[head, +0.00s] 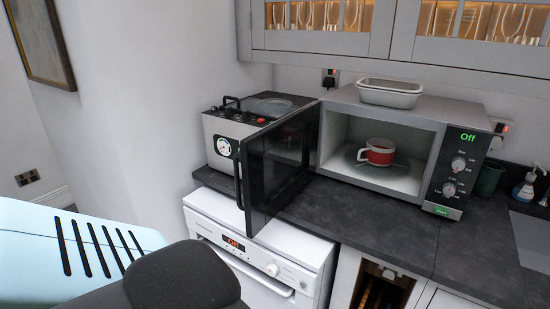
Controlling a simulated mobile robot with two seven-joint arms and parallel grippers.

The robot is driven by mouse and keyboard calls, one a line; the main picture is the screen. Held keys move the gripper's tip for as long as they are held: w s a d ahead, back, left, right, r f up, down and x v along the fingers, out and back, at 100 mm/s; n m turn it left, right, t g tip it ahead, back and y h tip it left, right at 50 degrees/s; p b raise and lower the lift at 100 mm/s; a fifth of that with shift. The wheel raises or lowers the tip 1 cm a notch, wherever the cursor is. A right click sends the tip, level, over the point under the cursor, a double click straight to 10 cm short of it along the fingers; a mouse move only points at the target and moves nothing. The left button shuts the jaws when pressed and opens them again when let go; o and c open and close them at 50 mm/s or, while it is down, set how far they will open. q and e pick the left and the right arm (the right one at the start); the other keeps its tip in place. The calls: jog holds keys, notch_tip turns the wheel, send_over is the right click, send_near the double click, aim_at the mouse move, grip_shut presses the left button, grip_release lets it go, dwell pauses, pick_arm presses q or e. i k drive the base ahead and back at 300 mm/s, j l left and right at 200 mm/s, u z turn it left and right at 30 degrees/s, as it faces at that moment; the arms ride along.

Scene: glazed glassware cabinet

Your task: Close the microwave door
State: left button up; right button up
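The microwave (456,165) stands on the dark countertop, its control panel on the right reading "Off". Its black door (280,165) is wide open, swung out from the left side of the cavity towards the front. A dark vertical handle (238,182) is on the door's outer face near its free edge. A red and white cup (379,151) stands on the glass plate inside the open cavity. Light blue and black parts of my own body fill the lower left of the head view. Neither gripper's fingers can be seen.
A coffee machine (222,143) stands behind and left of the door. A pale dish (390,93) sits on the microwave. A white appliance (255,255) is under the counter (375,215), which is clear before the microwave. Glazed cabinets (320,38) hang above. A soap bottle (524,187) stands far right.

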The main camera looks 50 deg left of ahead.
aim_at(278, 159)
jog(key=i+j, duration=0.1)
jog(key=j, duration=1.9)
jog(key=i+j, duration=0.15)
jog(key=j, duration=0.85)
jog(key=k+j+u, duration=0.1)
jog(key=k, duration=0.25)
jog(key=j, duration=0.1)
